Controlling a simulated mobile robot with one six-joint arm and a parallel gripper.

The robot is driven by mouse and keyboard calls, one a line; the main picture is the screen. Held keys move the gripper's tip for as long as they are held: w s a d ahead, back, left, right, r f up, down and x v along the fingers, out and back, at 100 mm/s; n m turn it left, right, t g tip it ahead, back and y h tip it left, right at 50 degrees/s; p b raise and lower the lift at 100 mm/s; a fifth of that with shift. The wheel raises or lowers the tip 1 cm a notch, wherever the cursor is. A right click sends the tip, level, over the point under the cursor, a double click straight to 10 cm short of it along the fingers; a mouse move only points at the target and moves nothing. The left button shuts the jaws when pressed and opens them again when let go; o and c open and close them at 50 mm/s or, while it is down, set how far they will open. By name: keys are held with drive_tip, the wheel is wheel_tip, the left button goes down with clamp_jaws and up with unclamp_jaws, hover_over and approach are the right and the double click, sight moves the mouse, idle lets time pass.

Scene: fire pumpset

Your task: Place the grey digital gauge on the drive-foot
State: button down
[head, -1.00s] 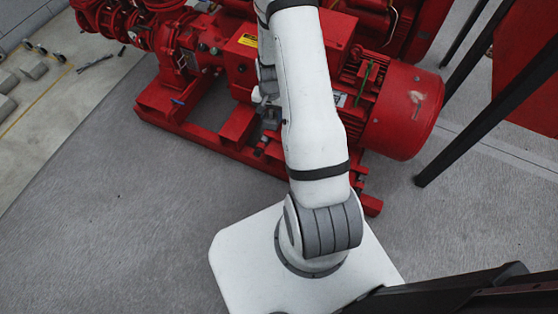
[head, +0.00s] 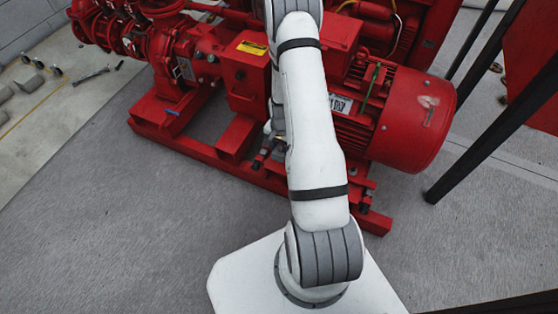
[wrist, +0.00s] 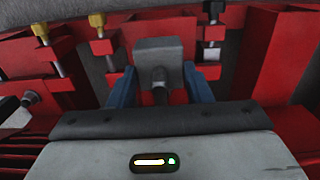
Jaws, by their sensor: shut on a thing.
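In the wrist view, my gripper (wrist: 160,78) has its blue fingers closed on both sides of the grey digital gauge (wrist: 157,52). The gauge is a small grey box with a dark stem between the fingers; no display face shows. Beyond and below it are red steel parts of the pumpset base with brackets. I cannot tell for certain which of these is the drive-foot, nor whether the gauge touches the red steel. In the head view, my white arm reaches over the base, and it hides most of the gripper and the gauge.
The red motor (head: 413,118) stands right of my arm, and the red pump (head: 190,60) stands left. Brass-headed bolts (wrist: 97,20) and a dark-headed bolt (wrist: 213,34) rise near the gauge. Dark slanted posts (head: 485,135) stand at the right. Grey floor in front is clear.

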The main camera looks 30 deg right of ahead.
drive_tip(key=shift+f+b, duration=0.9)
drive_tip(key=shift+f, duration=2.2)
drive_tip(key=shift+f, duration=0.15)
drive_tip(key=c, duration=0.7)
unclamp_jaws()
